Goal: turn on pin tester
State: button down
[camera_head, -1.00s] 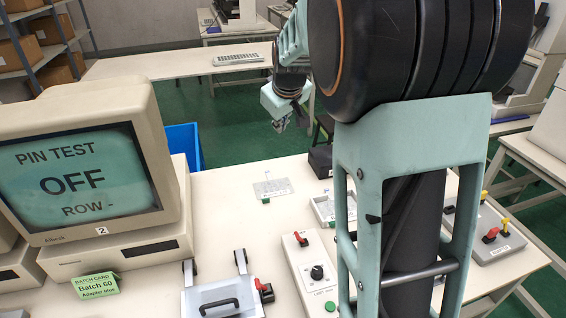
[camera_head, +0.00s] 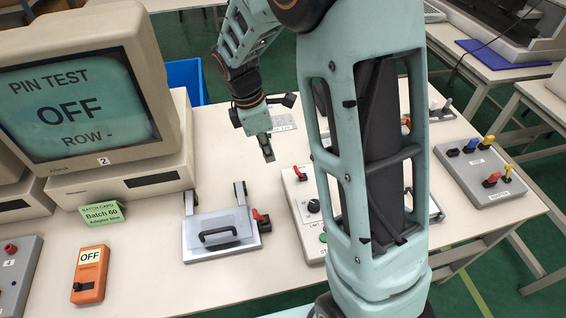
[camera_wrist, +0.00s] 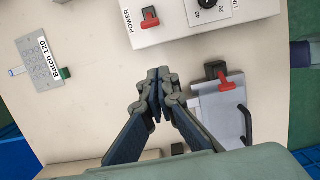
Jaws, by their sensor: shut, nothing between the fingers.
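The pin tester, a pale box (camera_head: 299,200) with a red power switch (camera_head: 299,173), a dark knob (camera_head: 313,205) and a green button (camera_head: 323,238), stands on the table, partly hidden by my arm. The monitor (camera_head: 72,107) reads PIN TEST, OFF, ROW -. My gripper (camera_head: 267,153) is shut and empty, above the table and up-left of the switch, apart from it. In the wrist view my gripper (camera_wrist: 158,78) points toward the box (camera_wrist: 178,28), whose red switch (camera_wrist: 150,17) sits by the word POWER.
A lidded fixture (camera_head: 190,243) with a black handle and red lever stands left of the box. An orange meter (camera_head: 90,275) reading OFF lies at front left. A Batch 120 plate (camera_wrist: 40,60) lies behind. A grey box with colored levers (camera_head: 483,170) is at right.

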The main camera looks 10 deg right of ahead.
aim_at(299, 173)
jog(key=f, duration=0.3)
jog(key=d+f, duration=0.1)
jog(key=f, duration=0.5)
jog(key=shift+s+d+f+b, duration=0.1)
jog(key=shift+d+f+b, duration=0.25)
jog(key=shift+d+b, duration=0.05)
jog(key=d+r, duration=0.2)
jog(key=d, duration=0.1)
jog(key=shift+p, duration=0.35)
jog(key=shift+d+r, duration=0.1)
jog(key=shift+d, duration=0.15)
